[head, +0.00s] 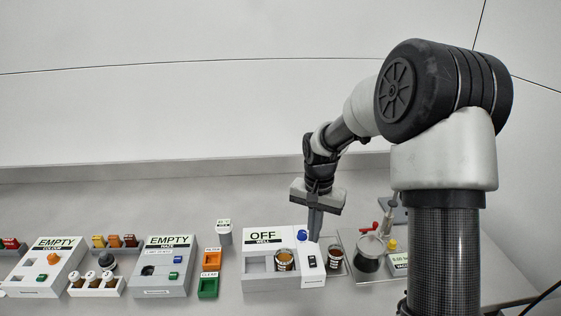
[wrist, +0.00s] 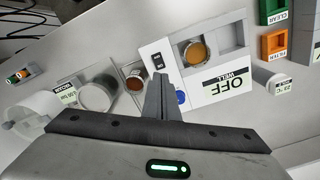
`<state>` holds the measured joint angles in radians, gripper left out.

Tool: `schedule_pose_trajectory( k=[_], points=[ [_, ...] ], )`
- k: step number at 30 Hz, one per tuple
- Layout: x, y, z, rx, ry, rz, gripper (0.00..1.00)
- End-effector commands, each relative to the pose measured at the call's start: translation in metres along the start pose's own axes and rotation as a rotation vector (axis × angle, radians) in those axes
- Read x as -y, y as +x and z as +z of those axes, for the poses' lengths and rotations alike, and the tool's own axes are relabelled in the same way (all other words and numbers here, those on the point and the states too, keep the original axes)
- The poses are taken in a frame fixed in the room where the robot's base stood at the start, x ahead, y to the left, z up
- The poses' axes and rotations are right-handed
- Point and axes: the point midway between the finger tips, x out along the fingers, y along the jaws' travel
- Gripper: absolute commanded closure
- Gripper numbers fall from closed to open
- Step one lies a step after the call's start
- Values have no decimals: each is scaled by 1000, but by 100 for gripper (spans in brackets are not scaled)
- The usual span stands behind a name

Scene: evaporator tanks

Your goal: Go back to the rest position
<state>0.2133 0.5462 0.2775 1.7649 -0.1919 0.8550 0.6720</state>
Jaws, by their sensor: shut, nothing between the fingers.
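My gripper (head: 315,238) points down, its fingers shut with nothing between them. In the head view it is over the right end of the white box labelled OFF and WELL (head: 262,283), close to a blue knob (head: 302,235). In the wrist view the gripper fingers (wrist: 159,80) overlap the same box (wrist: 222,97) near its black switch (wrist: 157,61). Whether the fingertips touch the box I cannot tell. A glass with amber liquid (head: 284,261) sits in the box's well.
A glass of dark red liquid (head: 335,257) and a larger dark vessel (head: 369,254) stand right of the box. Orange (head: 211,261) and green bins (head: 208,287) lie left. Above the table is free room.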

Motion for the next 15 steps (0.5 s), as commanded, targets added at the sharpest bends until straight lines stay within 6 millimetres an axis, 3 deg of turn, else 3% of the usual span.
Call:
schedule_pose_trajectory(
  k=[4,7,12,15],
  points=[
    [-8,-37,10,-48,-46,1,100],
    [-20,-81,28,-109,-109,1,100],
    [-50,-150,75,-218,-223,-9,100],
    [-68,-180,106,-278,-287,-23,100]
  ],
)
